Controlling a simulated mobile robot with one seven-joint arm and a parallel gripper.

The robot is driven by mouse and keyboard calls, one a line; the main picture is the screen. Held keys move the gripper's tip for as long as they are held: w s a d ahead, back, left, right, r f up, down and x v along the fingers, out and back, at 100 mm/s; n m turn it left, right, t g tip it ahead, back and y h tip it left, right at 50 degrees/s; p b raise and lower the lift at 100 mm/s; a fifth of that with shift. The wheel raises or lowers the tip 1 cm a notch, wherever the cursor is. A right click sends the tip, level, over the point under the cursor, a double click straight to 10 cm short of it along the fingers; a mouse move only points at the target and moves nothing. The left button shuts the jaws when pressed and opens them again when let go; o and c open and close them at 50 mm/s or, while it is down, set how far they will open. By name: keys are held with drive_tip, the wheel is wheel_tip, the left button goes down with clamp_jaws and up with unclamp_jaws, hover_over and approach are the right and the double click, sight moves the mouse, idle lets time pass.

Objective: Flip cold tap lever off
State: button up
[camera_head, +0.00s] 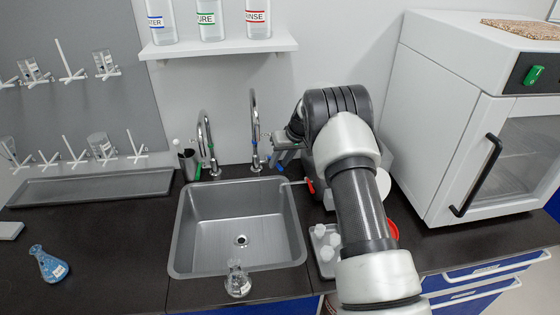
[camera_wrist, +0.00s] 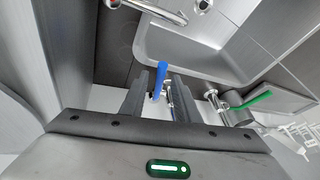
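The blue tap lever (camera_wrist: 161,75) shows in the wrist view, sticking up between the fingers of my gripper (camera_wrist: 159,92). The fingers stand apart on either side of it; I cannot tell whether either one touches it. In the head view my gripper (camera_head: 279,160) is at the right-hand gooseneck tap (camera_head: 254,130), behind the sink. The lever is mostly hidden there by my gripper.
The left gooseneck tap (camera_head: 207,147) stands close by. The grey sink (camera_head: 200,225) is empty in front. A red lever (camera_head: 310,186) is at the sink's right edge. A white shelf (camera_head: 220,48) with bottles hangs above, and a white cabinet (camera_head: 440,120) stands right.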

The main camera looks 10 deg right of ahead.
clamp_jaws()
drive_tip(key=shift+s+a+m+t+h+b, duration=0.25)
drive_tip(key=shift+a+m+b, duration=0.3)
drive_tip(key=shift+a+m, duration=0.3)
drive_tip(key=shift+s+a+m+t+h+b, duration=0.15)
drive_tip(key=shift+a+m+h+b, duration=0.3)
drive_tip(key=shift+a+m, duration=0.4)
drive_tip(key=shift+w+d, duration=0.1)
drive_tip(key=shift+d, duration=0.05)
unclamp_jaws()
